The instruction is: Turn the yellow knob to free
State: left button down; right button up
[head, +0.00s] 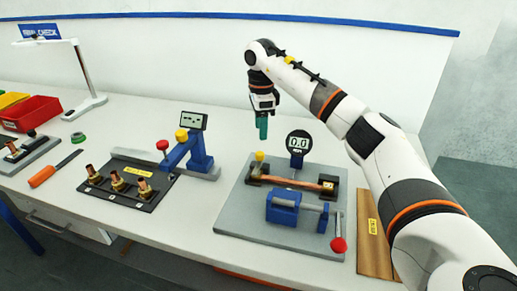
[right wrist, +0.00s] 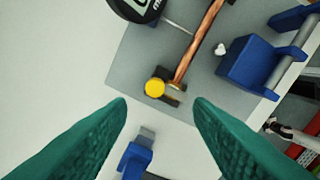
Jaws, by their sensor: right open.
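A yellow knob (head: 259,156) stands at the back left corner of a grey fixture plate (head: 240,213), by the left end of a copper tube (head: 290,183). The right wrist view shows this yellow knob (right wrist: 154,88) from above, just past the fingertips and between them. A second yellow knob (head: 181,135) sits on a blue bracket to the left. My right gripper (head: 262,135) has green fingers, pointing down above and behind the plate. In the right wrist view, its fingers (right wrist: 160,101) are apart with nothing between them. My left gripper is not in view.
A round gauge (head: 299,142) stands behind the tube. A blue clamp (head: 283,208) and a red-knobbed lever (head: 338,244) are at the front. The blue bracket (head: 198,155) with a small display is left. A wooden strip (head: 373,240) lies right, near my arm.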

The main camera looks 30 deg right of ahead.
send_over(260, 153)
notch_tip(260, 153, down, 4)
jog(key=shift+s+f+p, duration=0.15)
jog(key=shift+p, duration=0.2)
jog(key=f, duration=0.3)
jog(key=shift+w+f+p, duration=0.2)
jog(key=shift+f+p, duration=0.15)
jog(key=shift+p, duration=0.05)
jog(key=shift+f, duration=0.25)
jog(key=shift+s+f, duration=0.1)
jog(key=shift+f, duration=0.2)
jog(key=c, duration=1)
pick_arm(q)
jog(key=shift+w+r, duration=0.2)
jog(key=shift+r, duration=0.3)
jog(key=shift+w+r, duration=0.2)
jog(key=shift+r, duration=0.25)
